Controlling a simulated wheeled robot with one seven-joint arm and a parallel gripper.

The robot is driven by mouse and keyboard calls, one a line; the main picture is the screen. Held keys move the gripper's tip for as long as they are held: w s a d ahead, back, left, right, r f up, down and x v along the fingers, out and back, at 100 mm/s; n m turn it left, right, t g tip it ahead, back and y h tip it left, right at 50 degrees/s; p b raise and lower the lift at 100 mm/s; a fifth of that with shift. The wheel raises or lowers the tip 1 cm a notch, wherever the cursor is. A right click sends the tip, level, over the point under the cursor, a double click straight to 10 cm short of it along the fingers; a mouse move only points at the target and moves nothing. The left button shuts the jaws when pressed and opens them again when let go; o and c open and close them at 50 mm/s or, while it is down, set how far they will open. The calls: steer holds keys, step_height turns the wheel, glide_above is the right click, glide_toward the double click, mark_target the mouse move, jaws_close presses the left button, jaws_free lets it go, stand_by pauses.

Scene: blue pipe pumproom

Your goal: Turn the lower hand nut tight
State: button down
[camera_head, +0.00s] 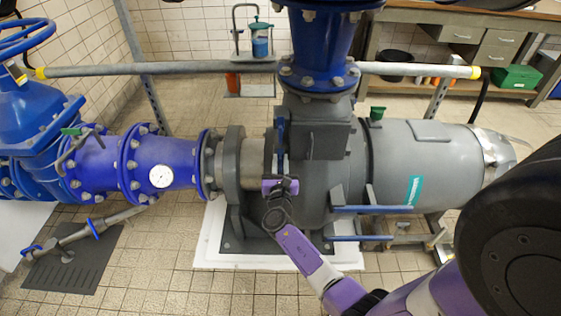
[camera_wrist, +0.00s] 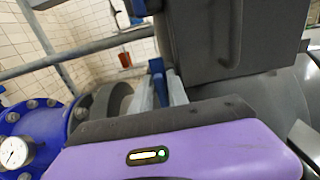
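My gripper (camera_head: 280,172) is at the front of the grey pump, just below an upright blue bar-like part (camera_head: 281,135). In the wrist view, the two pale fingers (camera_wrist: 162,92) reach forward with a blue part (camera_wrist: 157,68) between or just beyond their tips. A narrow gap shows between the fingers. I cannot tell whether they touch the blue part or press on it. No part can be clearly made out as the lower hand nut; the blue part may be it. The purple wrist housing hides what lies below the fingers.
The grey pump body (camera_head: 320,180) stands close around my gripper. A blue pipe with a pressure gauge (camera_head: 161,176) is at left. Two blue bars (camera_head: 372,209) stick out at the pump's right. A horizontal grey pipe (camera_head: 150,70) runs behind. Tiled floor is open in front.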

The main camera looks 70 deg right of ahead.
steer(key=shift+f+b, duration=0.1)
steer(key=shift+b, duration=0.2)
steer(key=m+b, duration=0.3)
steer(key=m, duration=0.1)
steer(key=shift+s+d+f, duration=0.1)
steer(key=shift+s+f, duration=0.15)
steer(key=shift+s+d+f+m+b, duration=0.1)
steer(key=shift+s+f+m+b, duration=0.1)
steer(key=shift+m+b, duration=1.9)
steer(key=shift+s+d+f+m+b, duration=0.1)
steer(key=shift+s+f+m+b, duration=0.05)
steer(key=shift+m+b, duration=1.95)
steer(key=shift+s+f+m+b, duration=0.15)
steer(key=shift+f+m+b, duration=0.05)
steer(key=shift+m+b, duration=1.85)
steer(key=shift+m, duration=0.55)
steer(key=c, duration=1.5)
jaws_free()
steer(key=shift+r, duration=0.1)
